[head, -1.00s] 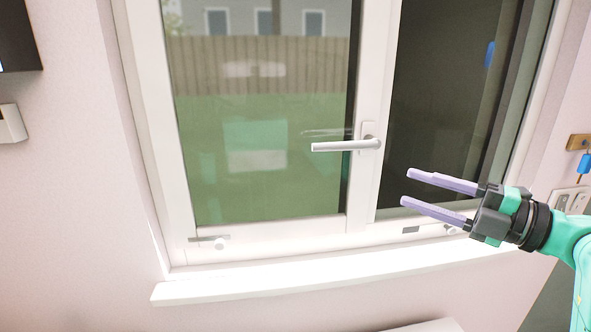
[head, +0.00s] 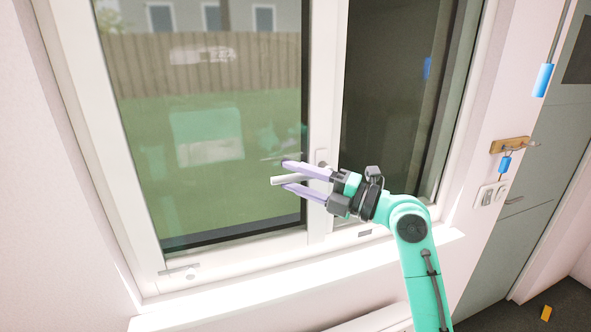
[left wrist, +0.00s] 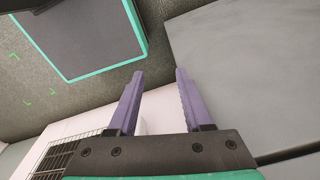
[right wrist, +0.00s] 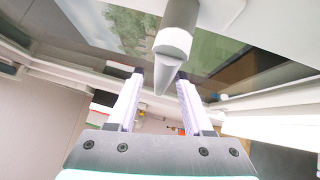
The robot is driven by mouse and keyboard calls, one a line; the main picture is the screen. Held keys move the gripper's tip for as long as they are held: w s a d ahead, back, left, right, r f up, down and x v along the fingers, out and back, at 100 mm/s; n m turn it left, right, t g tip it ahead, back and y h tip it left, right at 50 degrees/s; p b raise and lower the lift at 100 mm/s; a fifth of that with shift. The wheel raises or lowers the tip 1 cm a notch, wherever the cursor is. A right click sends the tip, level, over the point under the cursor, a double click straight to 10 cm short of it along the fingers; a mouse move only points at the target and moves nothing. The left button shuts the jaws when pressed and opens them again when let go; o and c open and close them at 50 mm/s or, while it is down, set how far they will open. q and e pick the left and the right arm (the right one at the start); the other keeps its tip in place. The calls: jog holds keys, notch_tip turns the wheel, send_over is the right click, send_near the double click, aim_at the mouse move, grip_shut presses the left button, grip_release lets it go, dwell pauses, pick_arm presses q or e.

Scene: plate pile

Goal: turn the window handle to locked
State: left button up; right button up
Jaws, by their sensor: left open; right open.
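The window handle (head: 284,180) is a pale grey lever on the white frame between the two panes. It points left, roughly level. My right gripper (head: 287,175) is open, with one lilac finger above the lever and one below it. In the right wrist view the handle (right wrist: 172,45) sits above and between the fingertips (right wrist: 157,77); I cannot tell whether they touch it. The handle's base is partly hidden by my right gripper in the head view. My left gripper (left wrist: 159,75) is open and empty, seen only in the left wrist view, over the floor.
The window sill (head: 290,287) runs below the window. To the right are a wall switch plate (head: 490,195), a brass-coloured plate (head: 510,145) with a blue tag (head: 505,165), and a grey door (head: 545,170). A small yellow object (head: 546,313) lies on the floor.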

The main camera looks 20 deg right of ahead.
jog(key=shift+w+a, duration=0.15)
grip_shut()
jog(key=shift+f, duration=0.1)
dwell(1.1)
